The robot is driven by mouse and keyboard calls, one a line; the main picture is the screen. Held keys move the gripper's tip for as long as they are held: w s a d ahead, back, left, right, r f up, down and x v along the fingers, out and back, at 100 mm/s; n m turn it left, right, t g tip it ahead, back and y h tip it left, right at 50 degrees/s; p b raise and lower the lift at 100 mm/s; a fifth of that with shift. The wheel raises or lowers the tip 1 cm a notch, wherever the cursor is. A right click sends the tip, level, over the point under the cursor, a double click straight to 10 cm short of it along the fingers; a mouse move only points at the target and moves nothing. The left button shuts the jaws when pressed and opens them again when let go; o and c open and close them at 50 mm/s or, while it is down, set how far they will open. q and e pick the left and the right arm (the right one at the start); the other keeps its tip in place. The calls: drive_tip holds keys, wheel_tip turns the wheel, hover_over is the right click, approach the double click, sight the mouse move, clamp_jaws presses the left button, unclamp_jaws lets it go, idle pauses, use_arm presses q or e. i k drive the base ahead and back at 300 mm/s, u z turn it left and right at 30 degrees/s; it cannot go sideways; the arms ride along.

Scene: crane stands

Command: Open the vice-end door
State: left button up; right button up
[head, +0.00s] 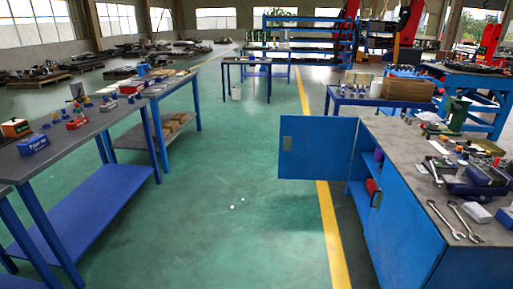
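The blue workbench cabinet (425,265) stands at the right. A blue door (315,150) at its far end stands wide open, swung out to the left over the floor, with a small pale handle plate (287,143). The nearer blue door (395,235) looks shut, with a handle (376,199) near its far edge. A green vice-like tool (458,113) stands toward the far end of the bench top. A dark blue and grey tool (478,182) lies nearer; I cannot tell whether it is a vice. Neither of my grippers is in view.
A red item (372,186) and a purple item (378,155) sit inside the open compartment. Wrenches (466,222) lie on the bench top. Blue-legged tables (75,140) line the left. The green floor between is clear except for small white bits (237,204).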

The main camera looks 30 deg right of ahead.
sight(405, 246)
drive_tip(key=z, duration=0.15)
drive_tip(key=i, duration=2.15)
drive_tip(key=z, duration=0.7)
